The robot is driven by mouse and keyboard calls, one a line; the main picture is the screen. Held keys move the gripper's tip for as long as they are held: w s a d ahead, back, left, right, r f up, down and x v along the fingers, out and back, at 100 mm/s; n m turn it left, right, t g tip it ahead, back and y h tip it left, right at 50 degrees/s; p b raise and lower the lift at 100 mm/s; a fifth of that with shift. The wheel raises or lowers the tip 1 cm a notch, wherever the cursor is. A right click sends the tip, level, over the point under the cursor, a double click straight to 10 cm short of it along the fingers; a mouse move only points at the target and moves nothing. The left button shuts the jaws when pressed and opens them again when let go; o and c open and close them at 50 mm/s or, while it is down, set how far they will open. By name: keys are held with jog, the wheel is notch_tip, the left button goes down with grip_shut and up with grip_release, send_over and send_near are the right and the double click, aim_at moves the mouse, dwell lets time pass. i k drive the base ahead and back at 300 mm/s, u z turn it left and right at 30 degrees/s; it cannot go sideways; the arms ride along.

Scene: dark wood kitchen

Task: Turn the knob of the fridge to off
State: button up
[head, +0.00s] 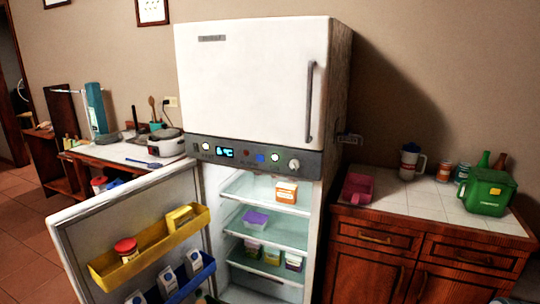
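The white fridge (250,80) stands in the middle of the head view, with its upper door shut. A grey control panel (308,161) runs across it below that door. A round, light-coloured knob (294,165) sits near the panel's right end; its pointer and markings are too small to read. A lit blue display (225,153) and several small coloured buttons or lights are to its left. The lower door (90,225) hangs open to the left, showing lit shelves. My gripper is not in view.
The open lower door, with yellow (108,272) and blue bins, takes up the lower left. A right-hand counter (405,193) holds a pink container (357,187), a mug, cans and a green box (487,192). A left counter holds a cooker (168,142).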

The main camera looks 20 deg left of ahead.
aim_at(295, 164)
jog(key=k, duration=0.5)
jog(key=u, duration=2.2)
jog(key=i, duration=1.65)
jog(key=z, duration=2.2)
